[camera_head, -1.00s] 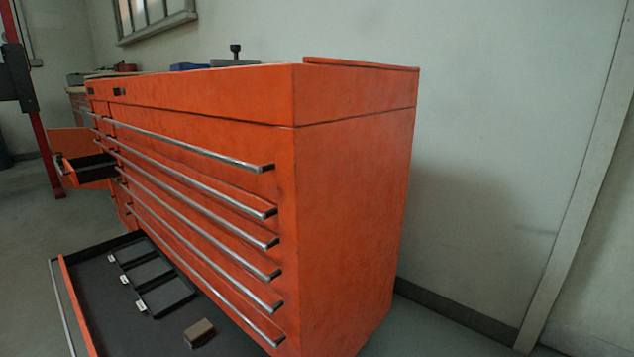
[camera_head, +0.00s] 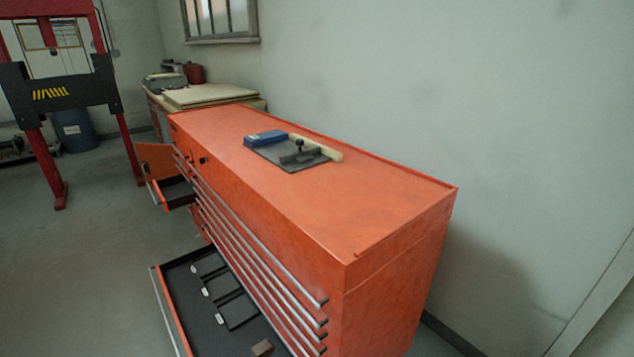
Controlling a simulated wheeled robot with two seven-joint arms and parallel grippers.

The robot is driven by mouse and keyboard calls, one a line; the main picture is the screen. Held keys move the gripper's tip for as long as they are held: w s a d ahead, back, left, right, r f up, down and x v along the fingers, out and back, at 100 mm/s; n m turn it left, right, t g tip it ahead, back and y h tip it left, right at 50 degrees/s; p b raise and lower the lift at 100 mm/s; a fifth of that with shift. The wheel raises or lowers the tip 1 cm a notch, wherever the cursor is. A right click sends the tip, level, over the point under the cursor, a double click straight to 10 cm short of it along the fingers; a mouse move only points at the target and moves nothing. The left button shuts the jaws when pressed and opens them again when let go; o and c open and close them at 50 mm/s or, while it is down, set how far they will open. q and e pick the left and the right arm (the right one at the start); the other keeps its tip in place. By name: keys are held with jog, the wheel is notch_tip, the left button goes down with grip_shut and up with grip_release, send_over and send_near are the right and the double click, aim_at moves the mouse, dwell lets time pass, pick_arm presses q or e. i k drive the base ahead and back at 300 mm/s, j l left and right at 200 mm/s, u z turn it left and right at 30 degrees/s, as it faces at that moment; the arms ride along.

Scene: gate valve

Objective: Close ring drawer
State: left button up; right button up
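An orange tool cabinet (camera_head: 320,210) stands along the wall. Its wide bottom drawer (camera_head: 168,312) is pulled out over the floor. Inside lie several black frame-like dividers (camera_head: 228,300) with small white labels, and a small brown block (camera_head: 262,347). A smaller drawer (camera_head: 175,192) is also open at the cabinet's far left end, near an open orange door panel (camera_head: 157,158). I cannot tell from the view which of the open drawers is the ring drawer. Neither of my grippers is in view.
On the cabinet top lie a grey mat (camera_head: 292,157), a blue box (camera_head: 265,138), a pale-handled tool (camera_head: 325,149) and a dark clamp-like part. A red press frame (camera_head: 45,160) stands at the left. The floor (camera_head: 90,270) left of the drawers is clear.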

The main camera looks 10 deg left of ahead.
aim_at(176, 192)
jog(key=k+j+u, duration=0.2)
jog(key=u, duration=0.15)
jog(key=k+j+u, duration=0.15)
jog(key=j+u, duration=0.25)
jog(key=k+j+u, duration=0.1)
jog(key=u, duration=0.25)
